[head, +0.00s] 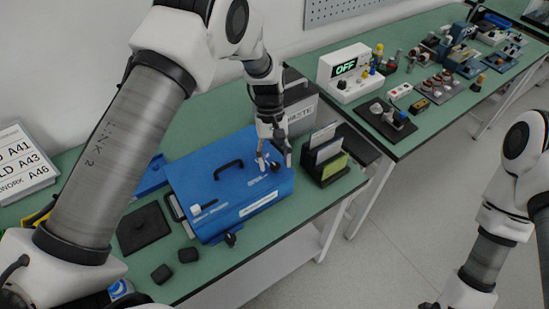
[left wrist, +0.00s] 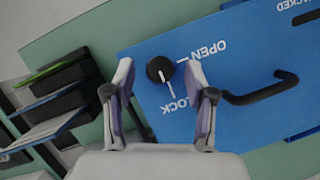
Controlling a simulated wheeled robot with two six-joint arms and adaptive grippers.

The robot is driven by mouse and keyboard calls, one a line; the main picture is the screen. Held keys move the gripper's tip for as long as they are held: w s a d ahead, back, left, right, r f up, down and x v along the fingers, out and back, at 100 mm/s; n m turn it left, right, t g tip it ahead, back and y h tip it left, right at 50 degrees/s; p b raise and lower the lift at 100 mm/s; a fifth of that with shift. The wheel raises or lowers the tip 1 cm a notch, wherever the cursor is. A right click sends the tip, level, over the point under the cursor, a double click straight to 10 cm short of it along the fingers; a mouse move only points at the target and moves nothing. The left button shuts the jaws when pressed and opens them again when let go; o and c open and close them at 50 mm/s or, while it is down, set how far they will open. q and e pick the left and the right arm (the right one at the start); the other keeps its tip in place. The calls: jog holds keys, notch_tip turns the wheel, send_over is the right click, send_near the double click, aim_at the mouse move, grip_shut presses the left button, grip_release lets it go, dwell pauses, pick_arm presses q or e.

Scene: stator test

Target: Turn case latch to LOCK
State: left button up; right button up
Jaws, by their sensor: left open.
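The blue case (head: 235,190) lies closed on the green bench in the head view; its lid also fills much of the left wrist view (left wrist: 245,75). The latch is a round black knob (left wrist: 160,69) on the lid, with OPEN (left wrist: 208,50) and LOCK (left wrist: 173,105) printed beside it. A small pale mark shows on the knob; its exact pointing is hard to tell. My left gripper (head: 273,162) is over the case's right part. In the left wrist view its open fingers (left wrist: 160,74) stand on either side of the knob, with visible gaps. My right gripper is out of view.
A black handle (left wrist: 262,92) rises from the lid near the knob. A black holder with upright cards (head: 325,165) stands close right of the case. A grey box (head: 300,108) is behind. Black blocks (head: 188,255) lie at the front left.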

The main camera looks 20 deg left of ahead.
pick_arm(q)
jog(key=v, duration=1.2)
